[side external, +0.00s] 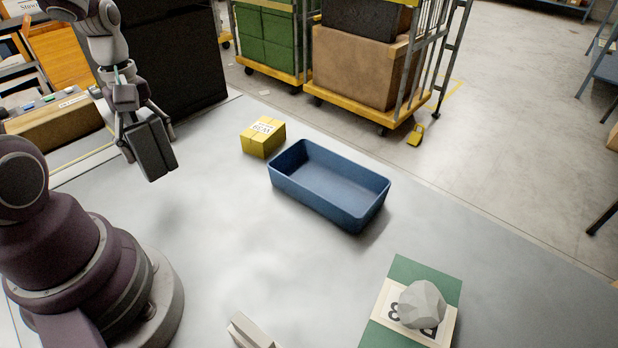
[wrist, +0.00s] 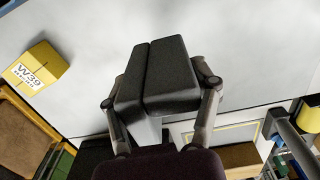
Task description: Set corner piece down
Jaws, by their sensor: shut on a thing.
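The corner piece (side external: 155,158) is a dark grey, padded-looking block with a seam or fold along its length. My gripper (side external: 150,143) is shut on it, with one finger on each side. The piece hangs tilted below the gripper and appears to be above the pale table (side external: 215,225), left of the yellow box. In the wrist view the corner piece (wrist: 170,75) fills the middle, between the fingertips of my gripper (wrist: 161,92). Its far underside is hidden.
A labelled yellow box (side external: 263,138) and an empty blue bin (side external: 335,168) stand right of my gripper. A grey faceted rock (side external: 422,303) sits on a numbered card over a green mat (side external: 410,270). A pale block (side external: 250,332) is at the front. The table's middle is clear.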

